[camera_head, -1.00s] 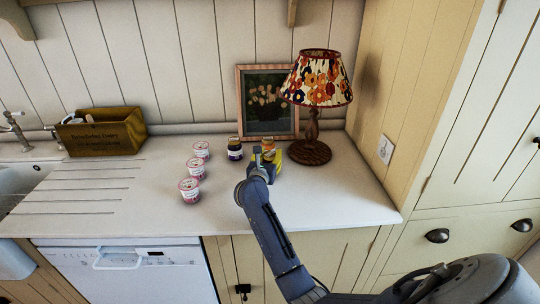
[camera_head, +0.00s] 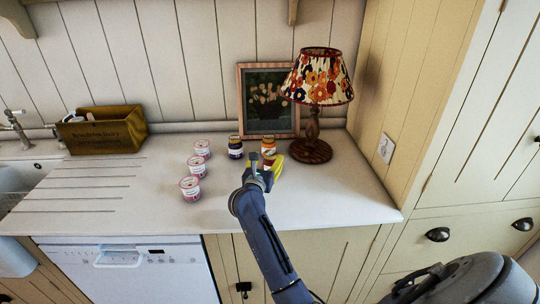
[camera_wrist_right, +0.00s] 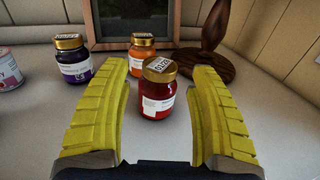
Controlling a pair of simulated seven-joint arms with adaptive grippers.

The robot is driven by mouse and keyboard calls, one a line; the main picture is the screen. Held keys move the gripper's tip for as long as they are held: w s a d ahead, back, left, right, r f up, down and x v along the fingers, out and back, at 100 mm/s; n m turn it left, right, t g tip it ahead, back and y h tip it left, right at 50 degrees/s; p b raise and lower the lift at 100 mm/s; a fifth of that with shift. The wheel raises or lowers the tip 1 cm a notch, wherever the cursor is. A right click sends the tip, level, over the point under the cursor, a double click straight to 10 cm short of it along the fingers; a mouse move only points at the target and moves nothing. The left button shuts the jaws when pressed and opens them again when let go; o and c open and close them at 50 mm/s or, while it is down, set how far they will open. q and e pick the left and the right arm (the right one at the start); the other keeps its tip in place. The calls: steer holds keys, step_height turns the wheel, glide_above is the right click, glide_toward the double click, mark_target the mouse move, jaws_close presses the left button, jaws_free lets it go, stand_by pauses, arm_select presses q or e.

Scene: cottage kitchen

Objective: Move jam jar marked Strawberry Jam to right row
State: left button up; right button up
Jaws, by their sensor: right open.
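A red jam jar (camera_wrist_right: 158,92) with a gold lid stands upright on the worktop in the right wrist view; its label is too small to read. My right gripper (camera_wrist_right: 158,70) is open, with its yellow fingers to the left and right of this jar, apart from it. In the head view, my right gripper (camera_head: 266,162) is low over the worktop and largely hides the red jar. A dark purple jar (camera_head: 235,149) and an orange jar (camera_head: 269,146) stand behind it. My left gripper is not in view.
Several white-and-pink pots (camera_head: 190,188) stand in a line left of the jars. A lamp (camera_head: 312,150) and a picture frame (camera_head: 239,100) stand behind. A wooden box (camera_head: 103,136) is at the back left. The worktop (camera_head: 340,200) is clear at front right.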

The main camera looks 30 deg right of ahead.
steer(key=v, duration=0.6)
steer(key=shift+a, duration=0.1)
steer(key=shift+s+a, duration=0.35)
steer(key=shift+s, duration=0.05)
